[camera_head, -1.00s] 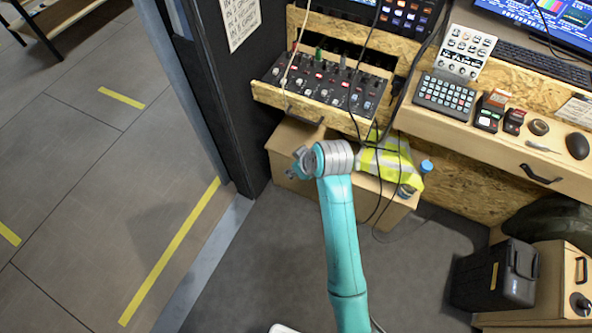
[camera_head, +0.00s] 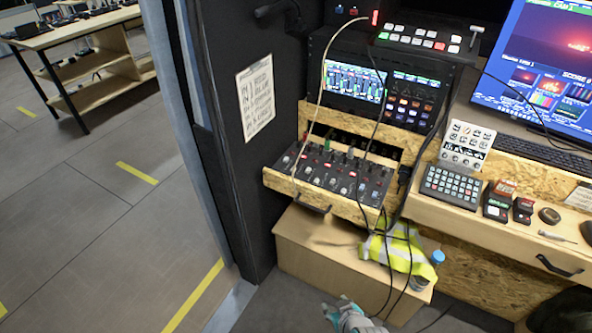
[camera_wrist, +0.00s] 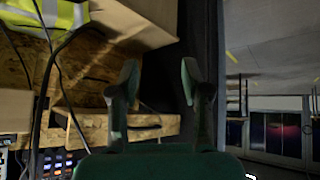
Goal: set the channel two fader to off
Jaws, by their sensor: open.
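The black mixer panel (camera_head: 345,180) lies in a pulled-out wooden drawer (camera_head: 318,196) in the head view. It carries rows of small knobs or faders, some with red, white and green parts. I cannot tell which is channel two, nor its setting. My gripper (camera_wrist: 158,78) is open and empty in the wrist view, its two dark green fingers apart. In the head view only part of my arm's end shows at the bottom edge, below and apart from the drawer. The wrist view looks inverted, with the drawer front (camera_wrist: 140,128) beyond the fingers.
Black cables (camera_head: 384,215) hang across the mixer's right side. A black wall panel (camera_head: 228,150) stands left of the drawer. Floor space is open farther left.

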